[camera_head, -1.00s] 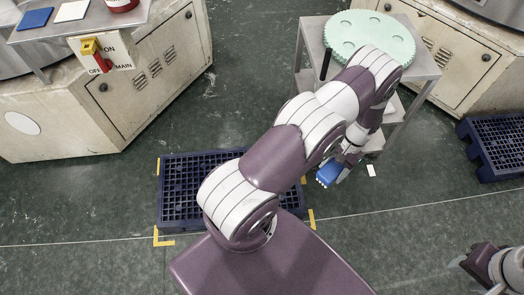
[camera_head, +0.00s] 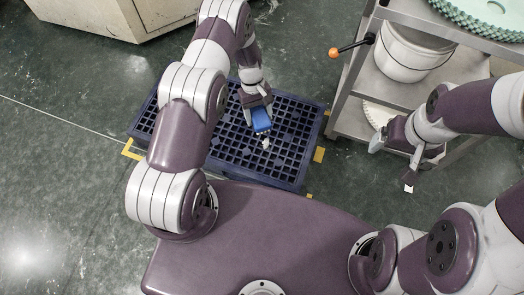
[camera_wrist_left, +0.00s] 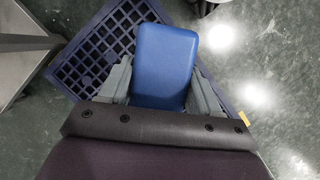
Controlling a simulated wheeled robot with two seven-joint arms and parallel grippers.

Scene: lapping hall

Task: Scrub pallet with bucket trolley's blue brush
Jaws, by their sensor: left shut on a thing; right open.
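The blue brush (camera_head: 262,121) is held in my left gripper (camera_head: 260,112), over the middle of the dark blue lattice pallet (camera_head: 292,158). In the left wrist view the blue brush block (camera_wrist_left: 165,62) sits between the two grey fingers, with the pallet (camera_wrist_left: 88,58) below it. A small white patch shows at the brush's near end; I cannot tell whether it is bristles. Contact between brush and pallet cannot be made out. My right gripper (camera_head: 408,160) is open and empty, beside the steel trolley (camera_head: 352,88).
The trolley, right of the pallet, carries a white bucket (camera_head: 405,52) and a green toothed disc (camera_head: 482,14) on top. An orange-knobbed handle (camera_head: 335,53) sticks out toward the pallet. Yellow corner marks (camera_head: 319,155) lie around the pallet. Floor at the left is clear.

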